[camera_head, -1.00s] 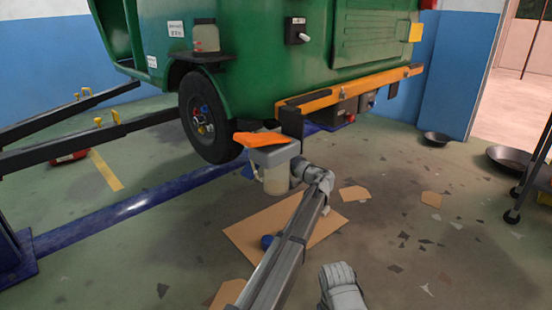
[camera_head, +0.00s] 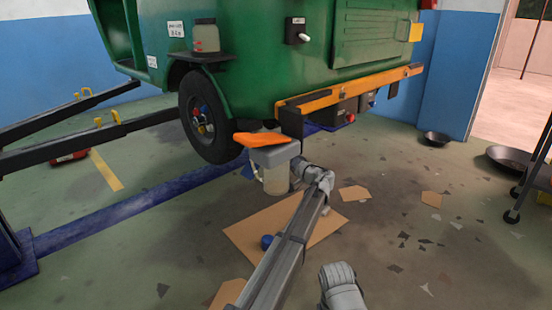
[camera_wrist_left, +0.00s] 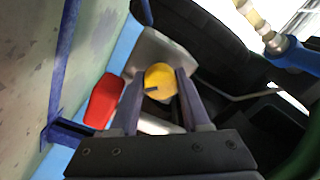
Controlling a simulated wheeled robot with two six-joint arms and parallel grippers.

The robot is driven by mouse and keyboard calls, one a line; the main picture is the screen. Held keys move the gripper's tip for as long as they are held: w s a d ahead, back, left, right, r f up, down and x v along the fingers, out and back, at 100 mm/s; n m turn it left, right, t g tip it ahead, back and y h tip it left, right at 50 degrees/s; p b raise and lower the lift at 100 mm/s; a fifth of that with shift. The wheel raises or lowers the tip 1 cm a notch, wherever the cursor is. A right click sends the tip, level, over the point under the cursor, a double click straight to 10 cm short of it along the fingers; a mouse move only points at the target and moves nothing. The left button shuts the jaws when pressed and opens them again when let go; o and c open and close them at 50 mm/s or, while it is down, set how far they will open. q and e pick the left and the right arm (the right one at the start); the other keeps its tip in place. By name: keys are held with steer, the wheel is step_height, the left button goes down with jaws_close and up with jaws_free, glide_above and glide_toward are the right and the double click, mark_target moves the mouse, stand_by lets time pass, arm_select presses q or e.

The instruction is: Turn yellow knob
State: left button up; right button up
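The yellow knob (camera_wrist_left: 160,78) is round with a short dark mark on its face, and it lies at the tips of my left gripper (camera_wrist_left: 160,84). The two fingers stand apart, one on each side of the knob. I cannot tell whether they press on it. A grey housing (camera_wrist_left: 152,47) shows behind the knob. In the head view my arm reaches the grey-capped unit (camera_head: 273,155) with an orange top and a pale jar under it. The knob and my left fingertips cannot be made out there. My right gripper is not in view.
The green vehicle body (camera_head: 250,60) with its black wheel (camera_head: 205,116) and orange bar (camera_head: 360,85) stands above the unit. A blue rail (camera_head: 140,205) lies on the floor to the left. Cardboard (camera_head: 250,230) lies below. A red part (camera_wrist_left: 103,100) is left of the fingers.

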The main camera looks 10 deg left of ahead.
arm_select(q)
steer(key=o, duration=0.4)
steer(key=shift+o, duration=0.2)
steer(key=shift+s+d, duration=0.1)
steer(key=v, duration=0.7)
steer(key=shift+d, duration=0.3)
steer(key=shift+s+a+f, duration=0.1)
steer(key=shift+s, duration=0.15)
